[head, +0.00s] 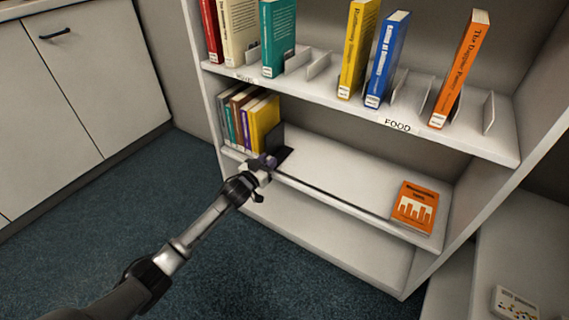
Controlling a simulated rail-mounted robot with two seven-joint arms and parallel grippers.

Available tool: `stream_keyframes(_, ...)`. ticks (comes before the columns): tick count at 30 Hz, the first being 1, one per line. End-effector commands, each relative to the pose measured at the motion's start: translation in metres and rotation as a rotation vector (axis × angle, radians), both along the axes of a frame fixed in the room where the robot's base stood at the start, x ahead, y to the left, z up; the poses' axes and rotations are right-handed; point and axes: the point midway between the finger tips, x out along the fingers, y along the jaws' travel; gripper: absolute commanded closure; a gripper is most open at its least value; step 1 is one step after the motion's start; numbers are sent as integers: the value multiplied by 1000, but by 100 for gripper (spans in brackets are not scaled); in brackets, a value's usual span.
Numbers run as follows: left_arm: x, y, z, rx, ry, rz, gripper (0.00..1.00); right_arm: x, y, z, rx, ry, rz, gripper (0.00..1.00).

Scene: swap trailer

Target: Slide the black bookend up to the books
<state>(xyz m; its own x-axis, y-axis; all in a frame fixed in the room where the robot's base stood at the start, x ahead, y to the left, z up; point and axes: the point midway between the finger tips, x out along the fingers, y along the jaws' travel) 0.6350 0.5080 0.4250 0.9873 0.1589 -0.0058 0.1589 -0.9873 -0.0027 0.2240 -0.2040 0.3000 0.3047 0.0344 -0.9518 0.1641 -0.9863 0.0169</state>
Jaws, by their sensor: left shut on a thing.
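The black bookend (284,154) is on the middle shelf. Its dark upright plate stands right beside the yellow book (264,120), the rightmost of a row of books at the shelf's left end. I cannot tell whether plate and book touch. My left gripper (267,163) reaches in from the lower left and is shut on the bookend near the shelf's front edge. The gripper hides part of the bookend's base. My right gripper is not in view.
The middle shelf (335,180) is bare right of the bookend, up to an orange book (415,206) lying at its right end. The upper shelf (340,98) holds several books and thin dividers. A cabinet (75,95) stands left; the blue carpet is clear.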

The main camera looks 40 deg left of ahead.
Motion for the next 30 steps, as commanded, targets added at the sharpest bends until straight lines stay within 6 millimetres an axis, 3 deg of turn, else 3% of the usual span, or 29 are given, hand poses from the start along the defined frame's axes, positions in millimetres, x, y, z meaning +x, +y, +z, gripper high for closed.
stream_keyframes(3, -3, 22, 3, 6, -1, 0, 100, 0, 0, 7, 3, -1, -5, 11)
stream_keyframes(6, -5, 31, 2, 6, -3, 0, 100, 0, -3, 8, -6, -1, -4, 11)
stream_keyframes(16, -6, 34, 1, 3, -2, 1, 100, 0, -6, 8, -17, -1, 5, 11)
stream_keyframes(17, -6, 34, 1, 3, -2, 1, 72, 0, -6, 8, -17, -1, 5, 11)
stream_keyframes(18, -6, 34, 1, 4, -3, 0, 68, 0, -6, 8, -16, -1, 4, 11)
stream_keyframes(25, -6, 33, 2, 4, -4, 0, 47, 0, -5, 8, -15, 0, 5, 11)
stream_keyframes(30, -5, 33, 2, 4, -5, -1, 47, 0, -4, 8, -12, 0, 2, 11)
